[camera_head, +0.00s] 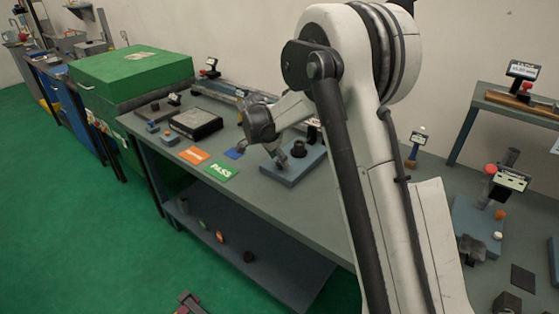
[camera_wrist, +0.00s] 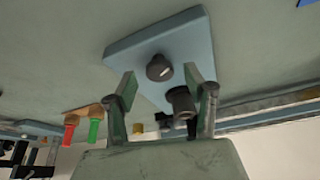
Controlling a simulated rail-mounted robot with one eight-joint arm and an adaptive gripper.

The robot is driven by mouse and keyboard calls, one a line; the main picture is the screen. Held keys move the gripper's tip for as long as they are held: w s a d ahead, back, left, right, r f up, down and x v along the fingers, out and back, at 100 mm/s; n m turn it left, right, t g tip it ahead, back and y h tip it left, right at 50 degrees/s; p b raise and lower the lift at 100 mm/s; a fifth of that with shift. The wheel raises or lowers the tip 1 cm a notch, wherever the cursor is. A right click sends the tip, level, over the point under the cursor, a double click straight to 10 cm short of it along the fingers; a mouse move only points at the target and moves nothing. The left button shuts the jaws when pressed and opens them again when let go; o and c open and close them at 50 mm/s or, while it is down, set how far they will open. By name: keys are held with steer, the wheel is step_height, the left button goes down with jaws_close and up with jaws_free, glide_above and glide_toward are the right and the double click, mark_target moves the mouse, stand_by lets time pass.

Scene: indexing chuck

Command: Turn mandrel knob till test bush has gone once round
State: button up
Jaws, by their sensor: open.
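A blue block (camera_head: 293,168) lies on the bench in the head view, with a black round part (camera_head: 299,149) on top. In the wrist view, the same block (camera_wrist: 185,45) carries a dark round piece (camera_wrist: 159,68) with a pale mark and a dark hollow-looking cylinder (camera_wrist: 181,103). I cannot tell for certain which is the mandrel knob and which the test bush. My gripper (camera_wrist: 164,84) is open and empty, its fingers apart over the block. The round piece shows between the fingertips and the cylinder beside the right finger; contact is not clear. In the head view my gripper (camera_head: 277,158) is left of the black part.
Green PASS card (camera_head: 222,171), orange card (camera_head: 195,155) and a black tray (camera_head: 196,124) lie left on the bench. A green box (camera_head: 130,75) stands behind them. Red and green pegs (camera_wrist: 84,127) show in the wrist view.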

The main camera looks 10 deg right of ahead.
steer(key=shift+w+d+f, duration=0.1)
steer(key=shift+d+f, duration=0.15)
steer(key=shift+f, duration=0.35)
steer(key=c, duration=1.1)
steer(key=shift+n+b, duration=0.35)
steer(key=shift+n, duration=0.05)
steer(key=shift+f+n+t+y+b, duration=0.1)
steer(key=shift+n+t+y+b, duration=0.3)
steer(key=shift+n+b, duration=0.5)
steer(key=n+b, duration=0.1)
steer(key=n, duration=0.1)
steer(key=n+t+y+b, duration=0.1)
steer(key=shift+s+d+n, duration=0.15)
steer(key=shift+s+n, duration=0.05)
steer(key=shift+n, duration=0.2)
steer(key=n+y+b, duration=0.1)
steer(key=n, duration=0.2)
steer(key=shift+t+b, duration=0.3)
steer(key=shift+d+n+y+b, duration=0.1)
steer(key=shift+n+y+b, duration=0.6)
steer(key=shift+n, duration=1.4)
